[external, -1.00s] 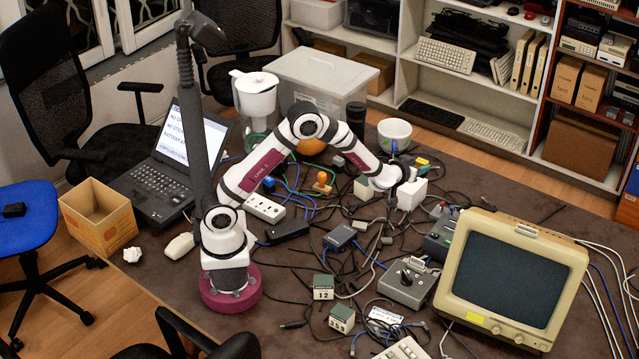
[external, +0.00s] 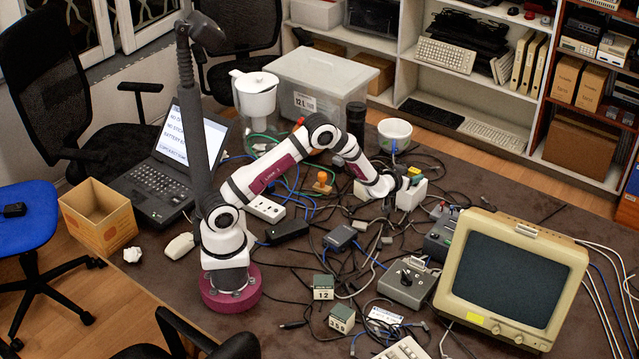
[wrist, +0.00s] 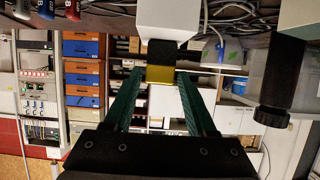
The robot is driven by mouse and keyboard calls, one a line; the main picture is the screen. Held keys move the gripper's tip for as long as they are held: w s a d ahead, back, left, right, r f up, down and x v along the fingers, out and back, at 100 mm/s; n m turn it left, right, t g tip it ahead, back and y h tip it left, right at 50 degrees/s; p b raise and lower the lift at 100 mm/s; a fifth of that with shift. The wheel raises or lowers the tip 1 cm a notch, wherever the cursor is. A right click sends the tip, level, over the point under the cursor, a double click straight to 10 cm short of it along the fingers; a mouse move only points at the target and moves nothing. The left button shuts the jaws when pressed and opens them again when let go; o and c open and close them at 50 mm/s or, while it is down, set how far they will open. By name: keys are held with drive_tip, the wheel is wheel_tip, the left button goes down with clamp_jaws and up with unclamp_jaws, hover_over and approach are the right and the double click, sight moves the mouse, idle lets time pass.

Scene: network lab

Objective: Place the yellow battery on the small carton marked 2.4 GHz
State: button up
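The yellow battery (wrist: 160,75) shows in the wrist view as a yellow block with a dark part behind it. It lies between the tips of my gripper's green fingers (wrist: 160,80); I cannot tell whether they press on it. The dark part borders a white box (wrist: 165,18). In the external view my gripper (external: 402,178) is beside the upright white box (external: 410,195), and a yellow patch (external: 414,171) shows above that box. Two small labelled cartons stand at the front, one reading 12 (external: 323,289) and one (external: 342,319) less legible. I cannot make out 2.4 GHz anywhere.
Cables and adapters crowd the table. A cream monitor (external: 515,275) and a grey joystick box (external: 407,286) stand at the right. A white bowl (external: 394,135) is behind my gripper. A black cylinder (wrist: 278,90) is at the right in the wrist view.

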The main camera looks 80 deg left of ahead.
drive_tip(key=shift+o, duration=0.9)
drive_tip(key=shift+d+r, duration=0.1)
drive_tip(key=shift+r, duration=0.15)
drive_tip(key=s+d+r+m+g+h, duration=0.1)
drive_tip(key=s+d+r+m+h, duration=0.2)
drive_tip(key=s+d, duration=0.35)
drive_tip(key=s+d+r+m+h, duration=0.2)
drive_tip(key=s+d+r+h, duration=0.15)
drive_tip(key=d, duration=0.65)
drive_tip(key=s+d+r+m+g+h, duration=0.1)
drive_tip(key=s+d+r+m+h, duration=0.2)
drive_tip(key=s+d, duration=0.4)
drive_tip(key=s+r+m+g+y, duration=0.2)
drive_tip(key=s+m+g, duration=0.4)
drive_tip(key=s, duration=2)
drive_tip(key=shift+s+a+m+g, duration=0.15)
drive_tip(key=shift+a+m+g, duration=0.2)
drive_tip(key=shift+g, duration=0.45)
